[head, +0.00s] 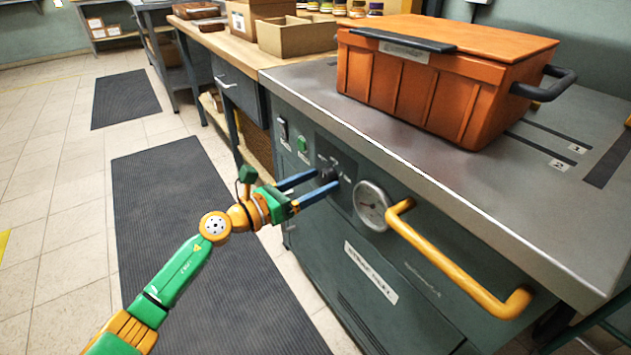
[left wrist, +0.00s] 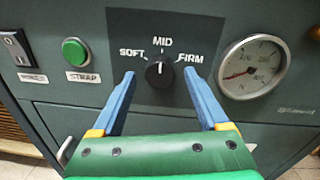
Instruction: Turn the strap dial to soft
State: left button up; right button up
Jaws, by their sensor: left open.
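The strap dial is a small black knob (left wrist: 160,75) on a dark panel in the left wrist view, with SOFT printed at its left, MID above and FIRM at its right. Its white mark appears to point up towards MID. In the head view the dial (head: 326,173) is on the front of the grey machine, partly hidden by my fingers. My left gripper (head: 325,180) is open in front of it. In the left wrist view its two blue fingers (left wrist: 158,76) stand on either side of the knob, with gaps visible. My right gripper is not in view.
A pressure gauge (head: 372,205) and a yellow bar handle (head: 455,262) are right of the dial. A green STRAP button (left wrist: 75,52) and a rocker switch (left wrist: 16,47) are at its left. An orange crate (head: 440,85) stands on the steel top. Floor mats lie left.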

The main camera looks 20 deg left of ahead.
pick_arm(q)
grip_shut()
jog(key=shift+r, duration=0.1)
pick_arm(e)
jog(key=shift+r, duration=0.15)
pick_arm(q)
jog(key=shift+r+n+p, duration=0.1)
jog(key=shift+n+p, duration=0.5)
jog(key=shift+p, duration=0.05)
jog(key=shift+r+n+p, duration=0.1)
jog(key=shift+n+p, duration=0.85)
jog(key=shift+n, duration=0.25)
jog(key=n+p, duration=0.3)
jog(key=n, duration=0.2)
jog(key=shift+g, duration=0.3)
jog(key=shift+n+p, duration=0.3)
jog(key=shift+n, duration=0.1)
jog(key=shift+n+p, duration=0.5)
jog(key=shift+n, duration=0.6)
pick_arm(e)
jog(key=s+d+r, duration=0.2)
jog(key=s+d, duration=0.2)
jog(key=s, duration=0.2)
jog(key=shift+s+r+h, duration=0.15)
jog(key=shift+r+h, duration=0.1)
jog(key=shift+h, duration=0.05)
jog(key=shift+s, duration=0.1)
